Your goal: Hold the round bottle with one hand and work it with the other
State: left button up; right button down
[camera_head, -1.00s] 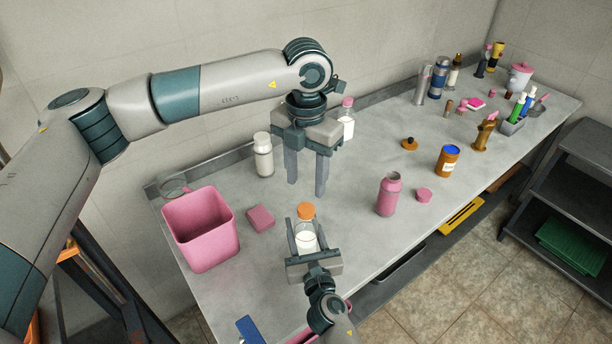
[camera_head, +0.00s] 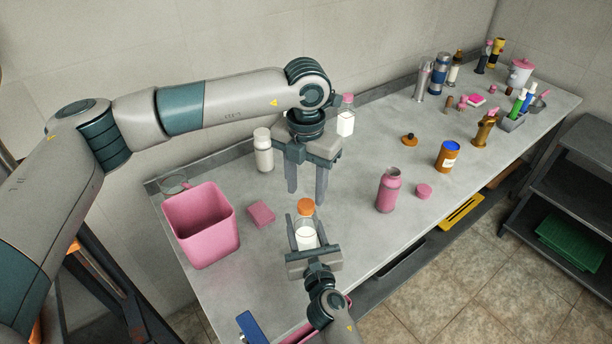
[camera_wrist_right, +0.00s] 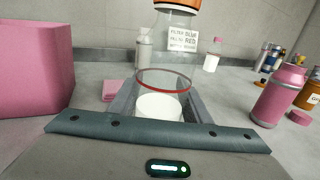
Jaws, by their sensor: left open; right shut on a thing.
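The round bottle (camera_head: 306,236) is clear, with white contents and an orange cap (camera_head: 306,206). It stands upright in my right gripper (camera_head: 306,232), which is shut around its body near the front of the bench. In the right wrist view the bottle (camera_wrist_right: 160,107) sits between the fingers, a red ring round it and the cap cut off at the top edge. My left gripper (camera_head: 306,194) is open and empty, fingers pointing down, just behind and above the cap. It appears apart from the cap. Whether the bottle's base touches the bench is hidden.
A pink bin (camera_head: 201,226) and a pink block (camera_head: 261,213) lie left. A white bottle (camera_head: 264,152) and a pink-capped bottle (camera_head: 346,118) stand behind. A pink bottle (camera_head: 388,190), loose pink cap (camera_head: 424,191) and orange jar (camera_head: 447,156) stand right. The bench between them is clear.

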aim_at(306, 203)
pick_arm(q)
jog(key=shift+f, duration=2)
jog(key=c, duration=1.1)
jog(key=shift+c, duration=0.2)
jog(key=m, duration=1.2)
jog(key=o, duration=1.3)
jog(key=shift+c, duration=0.2)
